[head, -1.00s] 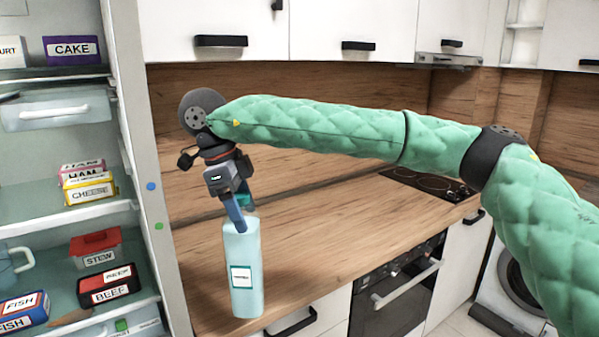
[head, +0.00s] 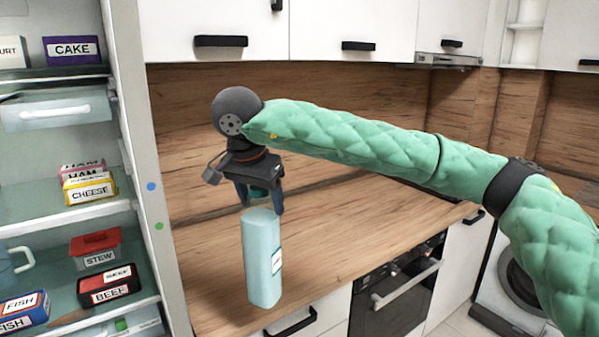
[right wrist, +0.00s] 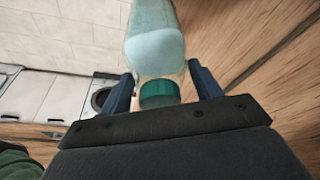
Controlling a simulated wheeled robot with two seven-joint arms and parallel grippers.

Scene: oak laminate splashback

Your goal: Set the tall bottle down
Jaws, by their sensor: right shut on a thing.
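The tall bottle (head: 262,262) is pale blue, with a white label (head: 277,261) on its right side and a green cap. It is about upright over the near left part of the wooden counter (head: 340,235). I cannot tell whether its base touches the counter. My right gripper (head: 260,207) points down and is shut on the bottle's top, with fingers either side of the cap. In the right wrist view, the green cap (right wrist: 159,94) sits between the fingers and the bottle body (right wrist: 154,50) extends beyond. My left gripper is not in view.
An open fridge with labelled food boxes, such as the cheese box (head: 90,188) and beef box (head: 108,285), stands at the left. A black hob (head: 425,183) lies farther right, above an oven (head: 400,290). The counter between bottle and hob is clear.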

